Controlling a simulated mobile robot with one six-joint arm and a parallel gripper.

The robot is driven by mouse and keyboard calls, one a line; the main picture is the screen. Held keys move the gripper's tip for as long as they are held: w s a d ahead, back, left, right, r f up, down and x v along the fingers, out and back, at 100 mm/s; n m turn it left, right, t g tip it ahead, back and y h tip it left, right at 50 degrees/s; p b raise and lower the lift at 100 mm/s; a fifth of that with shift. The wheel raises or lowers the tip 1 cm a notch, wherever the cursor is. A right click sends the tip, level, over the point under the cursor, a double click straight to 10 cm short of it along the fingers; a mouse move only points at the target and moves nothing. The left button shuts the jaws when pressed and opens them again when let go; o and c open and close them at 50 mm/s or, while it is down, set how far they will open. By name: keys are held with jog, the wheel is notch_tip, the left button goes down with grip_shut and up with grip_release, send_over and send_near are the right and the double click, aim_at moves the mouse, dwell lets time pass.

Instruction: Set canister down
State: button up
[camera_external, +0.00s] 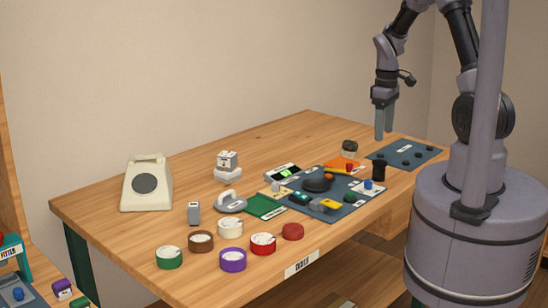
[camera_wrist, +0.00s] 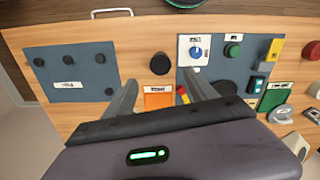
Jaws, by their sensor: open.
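My gripper (camera_external: 383,138) hangs fingers down above the right end of the table, open and empty. In the wrist view its two fingers (camera_wrist: 160,84) stand apart. A small black cylinder (camera_external: 379,170) stands upright on the wood between the two blue-grey mats; from above it shows as a dark round top (camera_wrist: 160,64) just beyond the fingertips. A dark-lidded jar (camera_external: 349,147) stands behind the orange card (camera_external: 340,163). I cannot tell which of these two is the canister. The gripper touches neither.
A right mat (camera_external: 408,155) holds several dark knobs. A middle mat (camera_external: 345,207) carries switches and small parts. Several coloured round tubs, such as the purple one (camera_external: 233,260), stand near the front edge. A cream dial phone (camera_external: 147,183) stands far left. The table's back is clear.

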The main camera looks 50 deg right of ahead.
jog(key=s+a+r+m+t, duration=0.3)
jog(key=a+r, duration=0.9)
jog(key=r, duration=0.1)
jog(key=s+a+r+m+t+y, duration=0.2)
jog(key=s+a+r, duration=0.3)
jog(key=s+a, duration=0.5)
jog(key=shift+s+m+t+b, duration=0.4)
jog(key=shift+s+m, duration=0.05)
jog(key=shift+m, duration=0.35)
